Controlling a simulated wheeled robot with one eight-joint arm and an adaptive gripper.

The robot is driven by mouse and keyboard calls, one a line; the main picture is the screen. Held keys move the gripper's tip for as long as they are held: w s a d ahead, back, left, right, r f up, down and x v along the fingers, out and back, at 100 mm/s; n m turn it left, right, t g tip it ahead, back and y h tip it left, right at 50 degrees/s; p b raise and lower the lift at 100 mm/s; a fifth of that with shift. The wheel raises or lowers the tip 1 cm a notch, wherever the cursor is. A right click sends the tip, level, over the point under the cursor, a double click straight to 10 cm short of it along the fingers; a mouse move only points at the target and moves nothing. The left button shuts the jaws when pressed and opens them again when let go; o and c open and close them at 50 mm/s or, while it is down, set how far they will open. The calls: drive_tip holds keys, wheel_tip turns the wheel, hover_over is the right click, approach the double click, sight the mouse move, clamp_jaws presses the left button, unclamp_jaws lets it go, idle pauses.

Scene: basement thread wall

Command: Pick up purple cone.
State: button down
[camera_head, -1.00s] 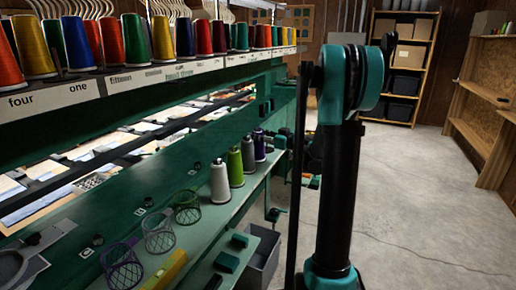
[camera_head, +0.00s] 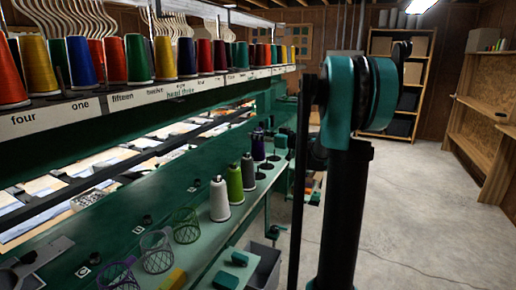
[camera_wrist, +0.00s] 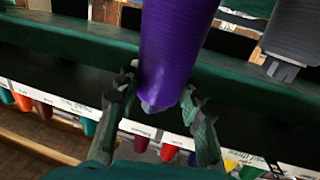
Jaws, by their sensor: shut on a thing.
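The purple cone (camera_wrist: 178,40) fills the upper middle of the wrist view, its narrow tip toward my gripper. My gripper (camera_wrist: 160,95) is shut on it near that tip, one finger on each side. In the head view the purple cone (camera_head: 257,146) stands upright and higher than the row of cones on the green shelf, above a bare dark stand. My gripper is hard to make out there among the dark green parts. A grey cone (camera_wrist: 292,32) shows at the right of the wrist view.
White (camera_head: 219,200), green (camera_head: 235,184) and grey (camera_head: 247,171) cones stand close by on the shelf. Wire baskets (camera_head: 157,251) sit nearer. An upper rack (camera_head: 130,90) of coloured cones runs above. The concrete floor (camera_head: 410,215) at right is clear.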

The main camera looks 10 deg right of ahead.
wheel_tip(320, 180, up, 13)
drive_tip(key=shift+f, duration=0.1)
idle(0.9)
